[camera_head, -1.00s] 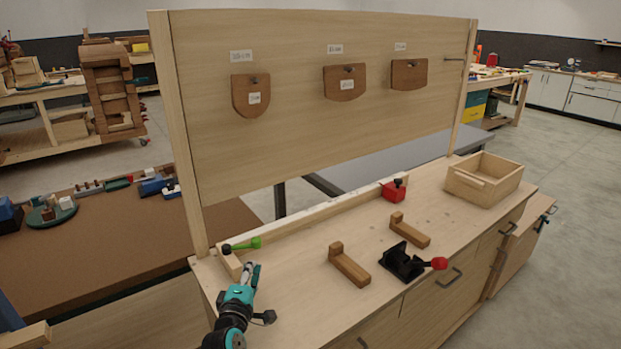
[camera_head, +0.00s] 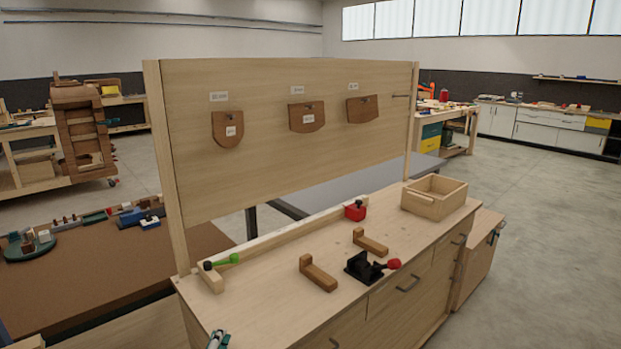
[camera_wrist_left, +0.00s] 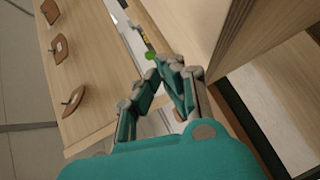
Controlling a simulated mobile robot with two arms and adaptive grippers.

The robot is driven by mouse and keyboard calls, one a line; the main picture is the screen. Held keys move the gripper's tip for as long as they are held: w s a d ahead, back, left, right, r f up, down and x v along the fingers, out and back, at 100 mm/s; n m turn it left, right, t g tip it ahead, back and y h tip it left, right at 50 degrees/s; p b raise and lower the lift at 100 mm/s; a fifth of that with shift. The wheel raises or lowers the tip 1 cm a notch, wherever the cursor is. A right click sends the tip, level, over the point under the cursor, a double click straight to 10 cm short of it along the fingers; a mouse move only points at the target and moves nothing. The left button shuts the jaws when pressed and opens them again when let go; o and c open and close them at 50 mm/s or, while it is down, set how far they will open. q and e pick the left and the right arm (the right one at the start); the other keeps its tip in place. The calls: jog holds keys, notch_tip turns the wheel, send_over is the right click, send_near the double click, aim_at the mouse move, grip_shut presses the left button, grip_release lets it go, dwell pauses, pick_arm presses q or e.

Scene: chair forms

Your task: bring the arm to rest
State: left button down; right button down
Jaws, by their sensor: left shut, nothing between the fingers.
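My left gripper (camera_head: 219,340) shows only as a small tip at the bottom edge of the head view, by the left front end of the workbench (camera_head: 255,307). In the left wrist view my left gripper (camera_wrist_left: 165,62) is shut, its teal and grey fingers together with nothing between them. A green-handled clamp (camera_head: 222,261) on the bench's back left corner lies beyond it, and its green part shows past the fingertips in the wrist view (camera_wrist_left: 150,55). My right gripper is in neither view.
The bench carries two brown L-shaped blocks (camera_head: 318,273), a black clamp with a red knob (camera_head: 364,267), a red block (camera_head: 355,210) and an open wooden box (camera_head: 433,197). An upright panel (camera_head: 290,160) with several hanging brown chair forms stands behind. The bench's left front is clear.

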pick_arm(q)
jog(key=s+d+f+m+g+h, duration=0.1)
jog(key=s+f+m+g, duration=0.4)
jog(key=s, duration=0.5)
jog(key=s+f+m+g, duration=0.3)
jog(key=s+m, duration=0.3)
jog(key=s, duration=0.4)
jog(key=s+m+g+y, duration=0.1)
jog(key=s+m+g, duration=0.45)
jog(key=s, duration=1.25)
notch_tip(320, 180, down, 27)
jog(key=s, duration=0.1)
jog(key=s+a+f+g, duration=0.1)
jog(key=s+a+f, duration=0.1)
jog(key=s+f, duration=0.5)
jog(key=s+a+f, duration=0.1)
jog(key=s+f, duration=0.7)
jog(key=s, duration=0.1)
jog(key=shift+s+a+f+m+g+y, duration=0.15)
jog(key=shift+a+f+m+g+y, duration=0.1)
jog(key=shift+a+m+g+y, duration=0.15)
